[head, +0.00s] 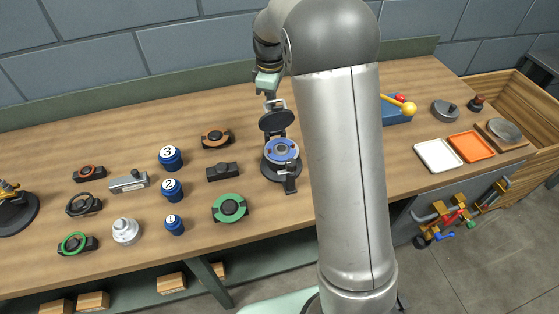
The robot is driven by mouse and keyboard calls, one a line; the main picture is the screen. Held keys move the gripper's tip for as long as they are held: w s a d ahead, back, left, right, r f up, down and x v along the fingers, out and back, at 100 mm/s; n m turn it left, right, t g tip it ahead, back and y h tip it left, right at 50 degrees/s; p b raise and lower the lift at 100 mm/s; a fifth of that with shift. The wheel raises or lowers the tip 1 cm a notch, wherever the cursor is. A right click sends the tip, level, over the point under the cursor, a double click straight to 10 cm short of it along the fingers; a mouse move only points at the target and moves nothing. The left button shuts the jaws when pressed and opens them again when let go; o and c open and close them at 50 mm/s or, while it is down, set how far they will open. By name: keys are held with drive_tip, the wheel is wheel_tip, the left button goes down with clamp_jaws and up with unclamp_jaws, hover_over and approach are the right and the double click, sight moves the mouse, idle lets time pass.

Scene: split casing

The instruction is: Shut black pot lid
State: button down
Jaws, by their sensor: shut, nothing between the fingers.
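A black pot (283,182) stands on the workbench just left of my arm's big link. Its round black lid (277,122) is hinged at the back and stands open, tilted up. A blue ring part with a light centre (282,151) sits in the pot. A black latch piece sticks out at the pot's front. My gripper (270,96) is shut and empty, just behind and above the lid's upper edge. I cannot tell whether its fingertips touch the lid.
Blue numbered canisters (172,190), an orange-ringed part (216,138) and a green-ringed part (230,208) stand left of the pot. White (438,155) and orange (470,147) trays lie on the right. My arm hides the bench right of the pot.

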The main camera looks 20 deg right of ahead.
sight(278, 114)
drive_tip(key=shift+s+b, duration=0.9)
drive_tip(key=shift+s, duration=1.35)
drive_tip(key=shift+s+f+b, duration=0.35)
drive_tip(key=shift+s+b, duration=0.15)
drive_tip(key=shift+s, duration=0.25)
drive_tip(key=shift+s+f+b, duration=0.3)
drive_tip(key=shift+s+b, duration=0.15)
drive_tip(key=shift+s, duration=0.25)
drive_tip(key=r+p, duration=0.2)
drive_tip(key=r, duration=0.1)
drive_tip(key=r+p, duration=0.3)
drive_tip(key=w+r+p, duration=0.1)
drive_tip(key=r+p, duration=0.1)
drive_tip(key=r, duration=0.1)
drive_tip(key=shift+w+r, duration=0.1)
drive_tip(key=f, duration=0.1)
drive_tip(key=p, duration=0.1)
drive_tip(key=f, duration=0.1)
drive_tip(key=shift+s+f, duration=0.25)
drive_tip(key=shift+f, duration=0.1)
drive_tip(key=shift+f+b, duration=2.2)
drive_tip(key=shift+f, duration=1.2)
drive_tip(key=shift+f, duration=0.15)
